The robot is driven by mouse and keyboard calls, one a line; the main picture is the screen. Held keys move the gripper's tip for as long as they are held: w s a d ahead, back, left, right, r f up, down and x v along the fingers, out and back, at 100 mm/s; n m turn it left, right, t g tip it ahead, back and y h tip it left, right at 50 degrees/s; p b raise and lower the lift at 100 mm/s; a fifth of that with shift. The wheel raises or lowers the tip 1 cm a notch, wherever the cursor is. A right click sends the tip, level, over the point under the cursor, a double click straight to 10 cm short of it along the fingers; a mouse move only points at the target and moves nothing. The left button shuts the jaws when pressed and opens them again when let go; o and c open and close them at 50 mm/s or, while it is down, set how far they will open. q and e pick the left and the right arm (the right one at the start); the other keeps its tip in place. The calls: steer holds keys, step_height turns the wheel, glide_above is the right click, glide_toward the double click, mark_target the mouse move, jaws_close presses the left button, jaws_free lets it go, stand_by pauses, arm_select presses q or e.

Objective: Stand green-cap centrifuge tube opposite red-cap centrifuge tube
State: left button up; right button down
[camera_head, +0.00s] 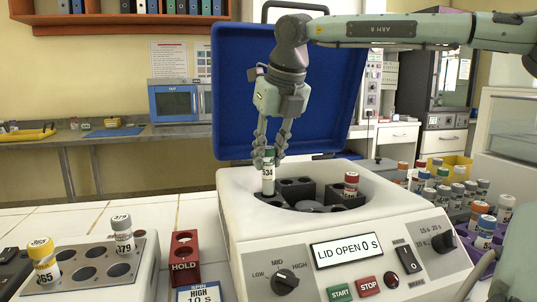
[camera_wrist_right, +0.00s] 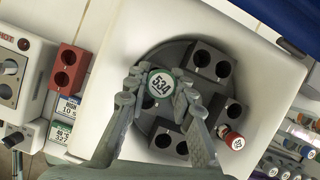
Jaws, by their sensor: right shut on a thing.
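The green-cap centrifuge tube (camera_head: 268,180), labelled 534, is upright between the fingertips of my right gripper (camera_head: 267,158). In the right wrist view my right gripper (camera_wrist_right: 158,92) is shut on it, with the numbered cap (camera_wrist_right: 160,84) facing the camera. The tube is over the left side of the open centrifuge (camera_head: 232,207); I cannot tell if its lower end is in a slot. The red-cap centrifuge tube (camera_head: 351,184) stands in the rotor on the right, and also shows in the right wrist view (camera_wrist_right: 233,140). Dark rotor blocks (camera_head: 297,187) with empty holes lie between them. My left gripper is not in view.
The raised blue lid (camera_head: 235,100) stands behind the bowl. A red HOLD block (camera_head: 184,262) and a metal rack (camera_head: 92,265) with yellow-cap (camera_head: 42,262) and grey-cap (camera_head: 123,235) tubes are at left. Several capped tubes crowd the right side.

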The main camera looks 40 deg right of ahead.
mark_target(271, 167)
steer(key=shift+f+b, duration=0.45)
steer(key=shift+f, duration=0.2)
steer(key=shift+f+b, duration=1.8)
steer(key=shift+f, duration=0.15)
steer(key=c, duration=1.2)
jaws_free()
steer(key=o, duration=0.3)
